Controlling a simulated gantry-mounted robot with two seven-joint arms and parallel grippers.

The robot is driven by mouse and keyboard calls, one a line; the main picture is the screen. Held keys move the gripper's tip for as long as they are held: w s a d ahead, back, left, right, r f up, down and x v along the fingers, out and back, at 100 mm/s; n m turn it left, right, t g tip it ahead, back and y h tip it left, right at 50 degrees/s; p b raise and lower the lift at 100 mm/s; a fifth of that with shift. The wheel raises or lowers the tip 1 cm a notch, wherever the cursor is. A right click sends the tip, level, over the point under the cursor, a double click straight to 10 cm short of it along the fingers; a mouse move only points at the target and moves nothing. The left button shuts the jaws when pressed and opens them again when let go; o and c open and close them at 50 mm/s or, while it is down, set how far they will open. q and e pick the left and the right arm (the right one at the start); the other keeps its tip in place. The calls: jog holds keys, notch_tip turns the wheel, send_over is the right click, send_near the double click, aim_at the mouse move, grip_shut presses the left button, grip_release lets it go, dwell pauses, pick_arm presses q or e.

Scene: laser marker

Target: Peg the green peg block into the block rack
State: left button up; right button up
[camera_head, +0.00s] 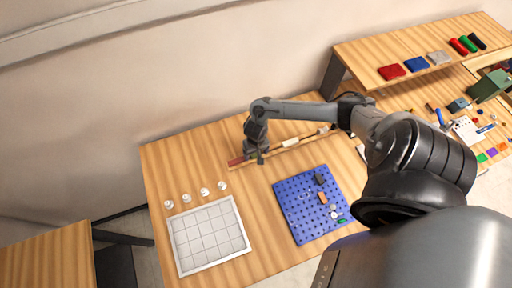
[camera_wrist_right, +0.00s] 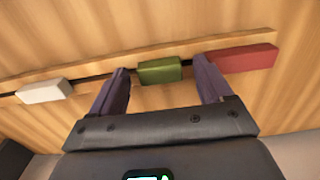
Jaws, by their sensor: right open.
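The green peg block (camera_wrist_right: 159,71) shows in the right wrist view, at the long wooden block rack (camera_wrist_right: 95,66) with its dark slot. A red block (camera_wrist_right: 242,58) is to its right and a white block (camera_wrist_right: 44,91) to its left along the rack. My right gripper (camera_wrist_right: 161,77) is open, one finger on each side of the green block, with gaps visible. Whether the block is seated in the slot I cannot tell. In the head view my right gripper (camera_head: 259,156) is over the rack (camera_head: 309,136), near its red end, and hides the green block. My left gripper is not in view.
A blue pegboard (camera_head: 297,212) with small parts lies in front of the rack. A white gridded tray (camera_head: 209,236) and several small white round pieces (camera_head: 204,192) are at the left. A raised shelf (camera_head: 400,48) with coloured items stands at the back right.

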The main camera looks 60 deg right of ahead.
notch_tip(320, 180, up, 11)
jog(key=p, duration=0.2)
dwell(0.3)
jog(key=shift+f, duration=0.1)
